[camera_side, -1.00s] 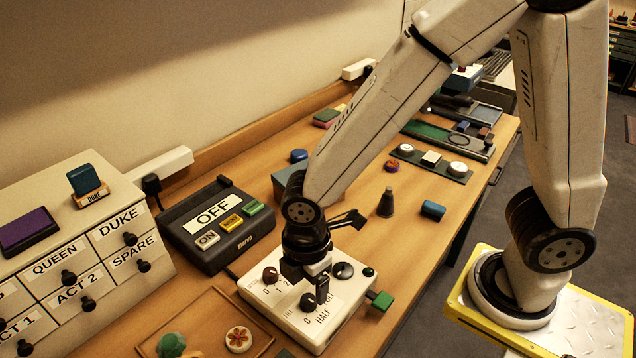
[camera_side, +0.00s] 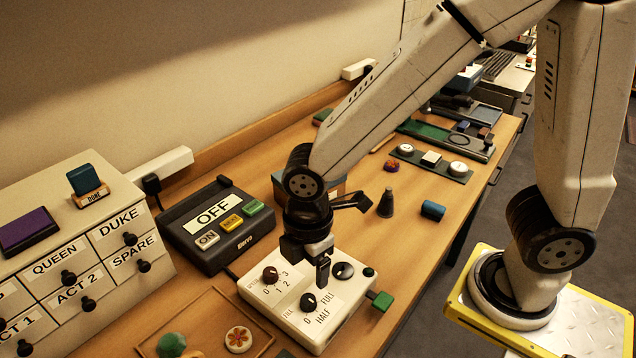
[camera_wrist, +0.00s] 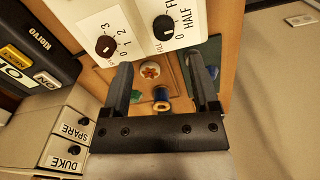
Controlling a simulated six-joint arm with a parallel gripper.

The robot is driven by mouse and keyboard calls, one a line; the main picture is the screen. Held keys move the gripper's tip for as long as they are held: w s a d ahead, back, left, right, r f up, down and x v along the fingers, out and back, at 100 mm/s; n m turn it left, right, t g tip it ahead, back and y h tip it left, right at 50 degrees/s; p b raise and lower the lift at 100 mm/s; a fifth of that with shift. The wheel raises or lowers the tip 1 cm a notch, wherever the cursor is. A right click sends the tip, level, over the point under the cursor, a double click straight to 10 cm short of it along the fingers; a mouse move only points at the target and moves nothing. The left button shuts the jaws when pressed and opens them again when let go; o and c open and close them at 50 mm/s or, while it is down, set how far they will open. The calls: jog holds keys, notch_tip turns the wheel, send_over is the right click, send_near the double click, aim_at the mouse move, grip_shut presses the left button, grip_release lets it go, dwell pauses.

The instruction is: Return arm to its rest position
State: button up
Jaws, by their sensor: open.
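My gripper (camera_side: 322,272) hangs above the white control box with black and brown knobs (camera_side: 290,322) in the side view. In the wrist view my gripper (camera_wrist: 165,85) shows two dark fingers spread apart with nothing held between them. The control box (camera_wrist: 138,22) lies at the top of that view. Beyond the fingers, a round red-and-white piece (camera_wrist: 150,70) and a blue spool-like piece (camera_wrist: 161,98) show on the wooden tray, apart from the fingers. From the side, the fingers overlap the box's back area, so their exact height above it is hard to tell.
A black switch box reading OFF (camera_side: 180,249) and a labelled drawer cabinet (camera_side: 40,290) stand to the left. The wooden tray (camera_side: 262,328) lies in front.

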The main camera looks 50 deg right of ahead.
jog(key=d+m+t, duration=0.2)
jog(key=d+m, duration=1.3)
jog(key=d, duration=0.1)
jog(key=shift+w+f+m, duration=0.3)
jog(key=shift+w+m, duration=0.1)
dwell(0.5)
